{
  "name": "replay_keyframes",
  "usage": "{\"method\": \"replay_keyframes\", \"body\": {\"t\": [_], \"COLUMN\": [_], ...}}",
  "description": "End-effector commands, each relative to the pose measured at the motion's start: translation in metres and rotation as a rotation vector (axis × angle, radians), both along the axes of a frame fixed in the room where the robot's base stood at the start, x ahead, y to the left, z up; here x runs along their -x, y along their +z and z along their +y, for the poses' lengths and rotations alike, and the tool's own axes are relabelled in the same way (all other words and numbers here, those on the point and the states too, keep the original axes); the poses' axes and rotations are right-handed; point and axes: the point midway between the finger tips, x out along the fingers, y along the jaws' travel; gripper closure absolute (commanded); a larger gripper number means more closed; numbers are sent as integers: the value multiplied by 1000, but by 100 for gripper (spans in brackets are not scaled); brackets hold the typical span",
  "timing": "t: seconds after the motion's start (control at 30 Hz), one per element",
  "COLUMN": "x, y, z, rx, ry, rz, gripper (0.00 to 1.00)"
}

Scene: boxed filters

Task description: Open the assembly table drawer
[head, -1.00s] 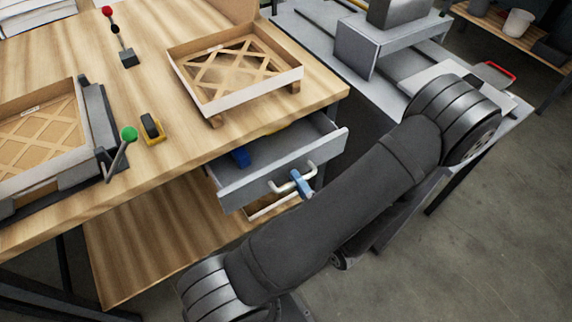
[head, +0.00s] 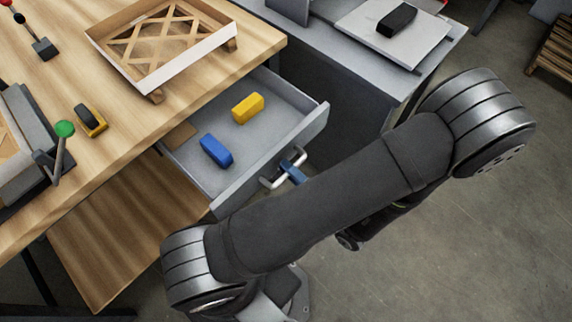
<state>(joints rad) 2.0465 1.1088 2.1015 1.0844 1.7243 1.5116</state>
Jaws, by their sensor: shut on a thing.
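The grey drawer (head: 275,153) of the wooden assembly table (head: 205,85) is pulled well out toward the lower right. A blue block (head: 216,151) and a yellow block (head: 248,108) lie inside it, with a flat brown piece at its back left. The light bar handle (head: 268,183) is on the drawer's front. My gripper (head: 292,167) is at the handle and shut on it. Its blue part shows beside the bar, while my dark arm link hides much of the rest of it.
A cardboard tray with a lattice (head: 160,45) stands on the tabletop above the drawer. A grey bench (head: 345,45) stands to the right of the table. A green-knobbed lever (head: 64,130) and a small yellow-and-black item (head: 91,119) are at the left.

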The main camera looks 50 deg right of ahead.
Motion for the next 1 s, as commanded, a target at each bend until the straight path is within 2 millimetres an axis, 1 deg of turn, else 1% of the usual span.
{"method": "replay_keyframes", "body": {"t": [0.27,0.3,0.37,0.83,0.93,1.0], "x": [0,0,0,0,4,10], "y": [0,0,0,0,-1,-2], "z": [0,0,0,0,-1,-1], "rx": [0,0,0,1,1,2], "ry": [1,0,0,0,-1,-2], "rz": [1,1,1,0,0,0], "gripper": [100,82,70,70,70,70]}}
